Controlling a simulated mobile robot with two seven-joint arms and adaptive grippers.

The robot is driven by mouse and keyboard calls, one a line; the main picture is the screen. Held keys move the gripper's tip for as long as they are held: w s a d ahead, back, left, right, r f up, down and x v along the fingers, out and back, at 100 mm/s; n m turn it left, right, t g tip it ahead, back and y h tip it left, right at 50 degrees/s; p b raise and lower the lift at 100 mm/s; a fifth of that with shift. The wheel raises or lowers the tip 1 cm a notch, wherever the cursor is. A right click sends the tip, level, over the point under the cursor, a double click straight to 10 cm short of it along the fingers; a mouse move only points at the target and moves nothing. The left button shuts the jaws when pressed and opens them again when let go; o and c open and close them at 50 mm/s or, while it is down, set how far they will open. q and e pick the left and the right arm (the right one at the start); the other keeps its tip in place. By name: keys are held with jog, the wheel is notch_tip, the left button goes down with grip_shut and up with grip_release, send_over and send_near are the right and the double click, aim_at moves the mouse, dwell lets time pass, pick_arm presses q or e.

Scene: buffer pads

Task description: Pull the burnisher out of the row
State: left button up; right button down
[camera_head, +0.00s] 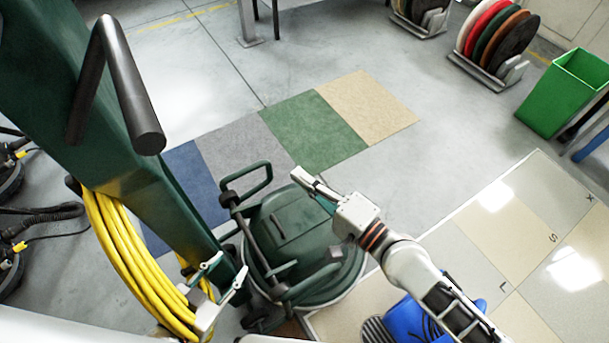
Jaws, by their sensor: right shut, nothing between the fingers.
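The burnisher (290,228) is a dark green machine with a round deck, low at the centre. Its thick green upright (130,190) leans up to the top left, with a black grip and a coiled yellow cord (128,262). My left gripper (222,276) is open just right of the cord coil, in front of the upright's lower end, with nothing between its fingers. My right gripper (304,181) is shut and empty above the right part of the deck. Whether it touches the machine I cannot tell. My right arm hides part of the deck's right side.
Other dark machines (12,180) stand at the left edge. Coloured floor squares (315,130) lie behind the burnisher. Disc racks (490,75) and a green bin (565,92) stand at the upper right. A blue object (403,320) is at the bottom. The floor at centre right is clear.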

jog(key=v, duration=0.8)
dwell(0.4)
